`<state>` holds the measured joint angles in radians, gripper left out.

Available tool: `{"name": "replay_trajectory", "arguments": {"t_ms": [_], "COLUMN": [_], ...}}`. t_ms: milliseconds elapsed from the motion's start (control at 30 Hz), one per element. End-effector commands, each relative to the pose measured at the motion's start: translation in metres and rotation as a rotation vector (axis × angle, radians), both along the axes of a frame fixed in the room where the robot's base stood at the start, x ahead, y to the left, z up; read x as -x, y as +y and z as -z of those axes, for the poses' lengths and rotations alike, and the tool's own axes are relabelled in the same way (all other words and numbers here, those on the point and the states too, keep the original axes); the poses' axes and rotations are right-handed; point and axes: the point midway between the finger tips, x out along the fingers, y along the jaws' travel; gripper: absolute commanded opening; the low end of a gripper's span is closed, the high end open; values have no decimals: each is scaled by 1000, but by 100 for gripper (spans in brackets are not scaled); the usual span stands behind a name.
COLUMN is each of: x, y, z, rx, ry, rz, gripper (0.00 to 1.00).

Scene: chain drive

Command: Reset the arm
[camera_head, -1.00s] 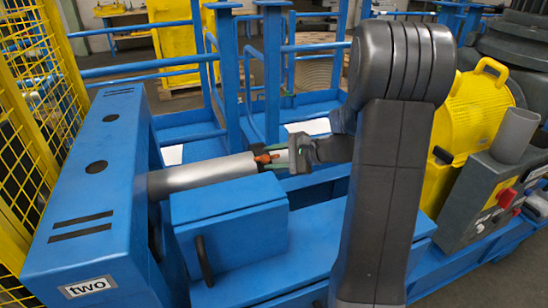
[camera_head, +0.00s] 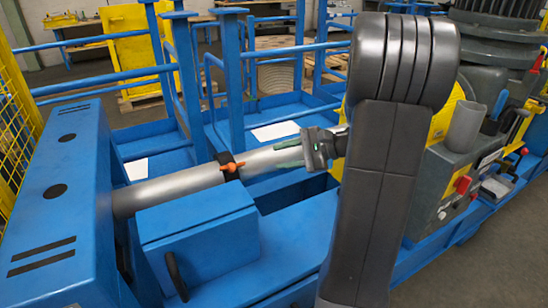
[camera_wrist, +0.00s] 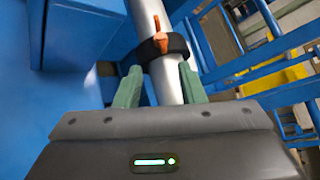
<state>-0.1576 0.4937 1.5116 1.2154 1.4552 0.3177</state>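My gripper (camera_head: 288,156) is at the right part of a grey metal cylinder (camera_head: 185,187) that runs right from the blue box. In the wrist view, its two green fingers (camera_wrist: 160,88) stand apart with the grey cylinder (camera_wrist: 172,84) showing between and beyond them. I cannot tell whether they touch it. A black collar (camera_wrist: 151,49) with an orange lever (camera_wrist: 160,38) sits on the cylinder just past the fingertips. The lever also shows in the head view (camera_head: 230,167). My dark arm hides part of the machine behind it.
A tall blue box (camera_head: 55,200) stands at the left, with a smaller blue box (camera_head: 198,237) in front of the cylinder. Blue rails (camera_head: 110,78) stand behind. A yellow guard and grey control box (camera_head: 440,185) are at the right. Grey floor is free at lower right.

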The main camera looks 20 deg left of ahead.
Motion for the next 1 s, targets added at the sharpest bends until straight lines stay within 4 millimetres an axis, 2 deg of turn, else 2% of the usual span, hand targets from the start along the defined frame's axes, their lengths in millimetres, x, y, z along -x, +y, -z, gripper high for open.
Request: {"name": "replay_trajectory", "arguments": {"t_ms": [333,467,667,1000], "x": [0,2,8,21], "y": [0,7,35,98], "z": [0,3,15,40], "rx": [0,1,0,0], "ry": [0,1,2,1], "rz": [0,-2,-5,-5], "gripper": [36,36,36,36]}}
